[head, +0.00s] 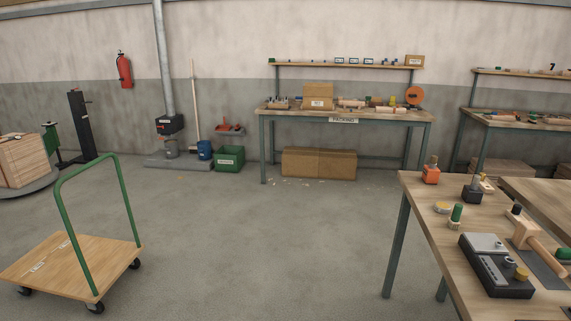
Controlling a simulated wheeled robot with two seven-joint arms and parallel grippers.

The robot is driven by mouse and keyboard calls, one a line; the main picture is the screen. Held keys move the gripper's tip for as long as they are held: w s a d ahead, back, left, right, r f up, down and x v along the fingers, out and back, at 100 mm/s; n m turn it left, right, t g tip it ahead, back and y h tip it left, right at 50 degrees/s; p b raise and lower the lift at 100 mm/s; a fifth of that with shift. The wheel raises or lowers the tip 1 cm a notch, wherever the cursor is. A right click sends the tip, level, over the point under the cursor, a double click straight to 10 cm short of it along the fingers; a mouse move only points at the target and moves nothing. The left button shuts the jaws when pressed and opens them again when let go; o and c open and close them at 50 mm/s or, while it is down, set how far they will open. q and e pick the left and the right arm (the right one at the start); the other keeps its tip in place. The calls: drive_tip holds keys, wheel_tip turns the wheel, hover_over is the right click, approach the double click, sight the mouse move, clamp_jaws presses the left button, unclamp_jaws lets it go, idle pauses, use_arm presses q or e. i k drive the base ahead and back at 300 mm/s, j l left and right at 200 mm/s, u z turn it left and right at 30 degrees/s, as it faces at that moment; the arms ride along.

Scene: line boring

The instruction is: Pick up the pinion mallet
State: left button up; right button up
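A wooden mallet (525,234), which looks like the pinion mallet, lies on the near workbench (425,205) at the right of the head view. Its pale block head is toward the back left and its round handle points to the lower right. It lies over or beside a dark grey mat (541,268); which one is hard to tell. Neither of my grippers is in view.
Beside the mallet stand a black-and-grey fixture (492,268), a green-topped bottle (455,215), and an orange container (431,173). A green object (563,254) sits near the right edge. A green-handled platform cart (75,265) stands left; open floor lies between.

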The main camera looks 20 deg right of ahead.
sight(525, 237)
drive_tip(key=i+l+z, duration=0.15)
drive_tip(key=i+z, duration=0.35)
drive_tip(key=i, duration=0.2)
drive_tip(key=i+j+z, duration=0.1)
drive_tip(key=i+z, duration=0.35)
drive_tip(key=i, duration=0.2)
drive_tip(key=i+z, duration=0.45)
drive_tip(key=i+j+z, duration=0.1)
drive_tip(key=i+z, duration=0.25)
drive_tip(key=z, duration=0.15)
drive_tip(key=i+l+z, duration=0.1)
drive_tip(key=z, duration=0.4)
drive_tip(key=i+z, duration=0.3)
drive_tip(key=z, duration=0.2)
drive_tip(key=i+z, duration=0.2)
drive_tip(key=z, duration=0.3)
drive_tip(key=i+j+z, duration=0.2)
drive_tip(key=z, duration=0.3)
